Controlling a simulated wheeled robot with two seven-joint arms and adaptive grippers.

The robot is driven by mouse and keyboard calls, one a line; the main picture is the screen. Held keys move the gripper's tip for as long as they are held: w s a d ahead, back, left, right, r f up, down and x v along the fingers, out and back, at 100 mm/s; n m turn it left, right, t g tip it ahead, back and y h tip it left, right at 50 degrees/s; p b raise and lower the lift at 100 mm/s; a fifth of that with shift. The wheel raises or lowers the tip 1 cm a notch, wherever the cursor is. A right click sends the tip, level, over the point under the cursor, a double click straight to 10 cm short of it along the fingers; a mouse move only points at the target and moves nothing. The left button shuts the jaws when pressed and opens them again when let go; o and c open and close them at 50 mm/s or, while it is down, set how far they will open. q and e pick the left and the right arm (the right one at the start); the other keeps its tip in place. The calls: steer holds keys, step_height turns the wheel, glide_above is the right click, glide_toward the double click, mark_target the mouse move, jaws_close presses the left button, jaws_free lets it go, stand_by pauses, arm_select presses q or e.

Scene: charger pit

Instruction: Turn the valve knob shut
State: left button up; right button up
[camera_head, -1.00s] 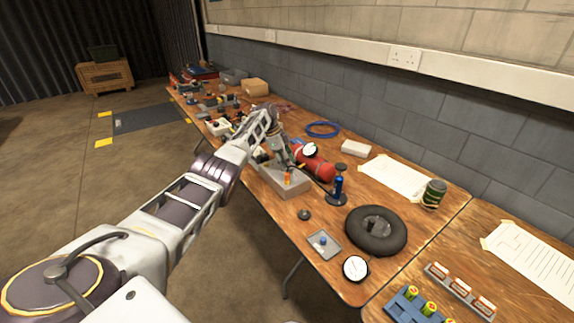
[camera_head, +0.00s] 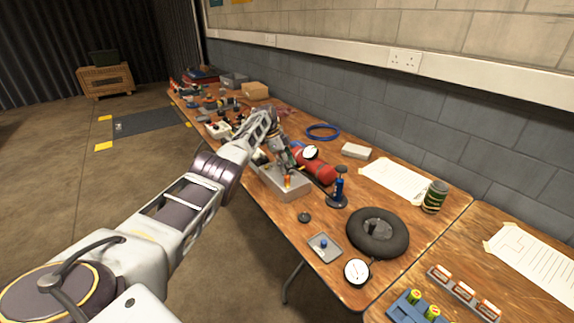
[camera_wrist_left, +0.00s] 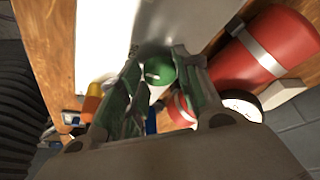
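The valve knob is a round green disc with a pale mark; in the left wrist view the knob (camera_wrist_left: 158,70) lies between my left fingertips. It is beside a grey metal box (camera_head: 291,189), whose bright surface also shows in the wrist view (camera_wrist_left: 103,38). In the head view my left gripper (camera_head: 284,163) is over the box's back side, and the knob is hidden there. My left gripper (camera_wrist_left: 157,72) has its fingers apart, one on each side of the knob; whether they touch it is unclear. My right gripper is not in view.
A red cylinder (camera_head: 318,168) with a white gauge (camera_head: 311,152) lies close behind the box. An orange part (camera_head: 287,181) stands on the box.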

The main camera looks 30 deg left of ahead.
arm_select(q)
steer(key=o, duration=0.3)
steer(key=shift+f, duration=0.1)
steer(key=shift+o, duration=0.2)
steer(key=shift+r, duration=0.2)
steer(key=v, duration=1.1)
steer(key=shift+a+r, duration=0.2)
steer(key=shift+r, duration=0.1)
steer(key=shift+s, duration=0.1)
